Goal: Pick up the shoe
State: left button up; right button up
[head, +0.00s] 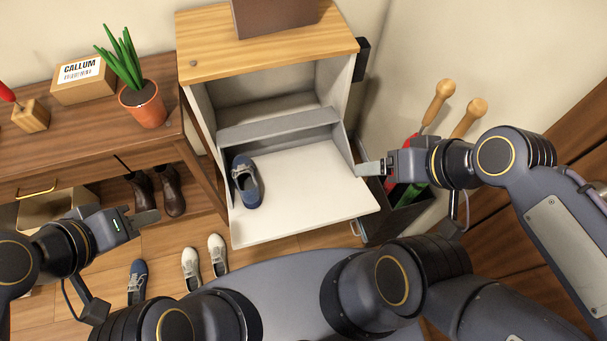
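A blue shoe with a pale inside and laces (246,183) lies on the white fold-down door (300,205) of the open cabinet, near its left side. A similar blue shoe (137,283) is on the floor at the lower left. A pair of white shoes (191,266) stands on the floor to its right. My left gripper (148,217) is above the floor, left of the cabinet and apart from the shoes; its finger gap does not show. My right gripper (368,168) is beside the right edge of the door, apart from the shoe there; its finger gap does not show either.
Brown boots (171,190) stand under a wooden table (165,85) bearing a potted plant (144,105) and a cardboard box (84,82). A dark bin (400,218) with wooden-handled items (440,100) stands right of the cabinet (270,60). The door's middle is clear.

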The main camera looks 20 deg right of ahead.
aim_at(138, 275)
jog(key=i+j+u, duration=0.15)
jog(key=u, duration=0.3)
jog(key=j+u, duration=0.25)
jog(key=u, duration=0.25)
jog(key=k+l+u, duration=0.1)
jog(key=u, duration=0.25)
jog(key=k+l+u, duration=0.1)
jog(key=u, duration=0.3)
jog(key=k+l+u, duration=0.1)
jog(key=u, duration=0.25)
jog(key=i+j, duration=0.3)
jog(key=i+j+z, duration=0.15)
jog(key=j, duration=0.3)
jog(key=i+j, duration=0.4)
jog(key=i+j+z, duration=0.15)
jog(key=j, duration=0.25)
jog(key=i+j, duration=0.35)
